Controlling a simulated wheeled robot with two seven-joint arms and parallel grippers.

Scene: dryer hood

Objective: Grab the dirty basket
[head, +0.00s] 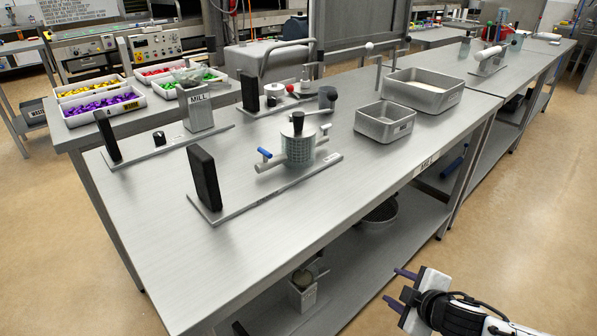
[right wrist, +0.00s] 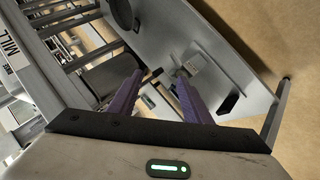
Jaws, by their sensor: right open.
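My right gripper (head: 399,288) is at the lower right of the head view, out in front of the table's long side. Its two purple fingers are apart and empty, also in the right wrist view (right wrist: 159,75). No label marks a dirty basket, so I cannot tell which container it is. A round dark-filled bowl (head: 381,214) sits on the lower shelf, partly hidden by the tabletop. A small metal tray (head: 384,123) and a larger one (head: 432,91) stand on the tabletop. A mesh cylinder (head: 298,148) stands on a bench stand. My left gripper is out of view.
The steel table (head: 290,262) has a lower shelf (head: 350,258) with a small box-like device (head: 302,293) on it. Mill units and upright black panels (head: 205,178) stand on top. White bins (head: 104,106) of coloured pieces are at left. The floor at right is clear.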

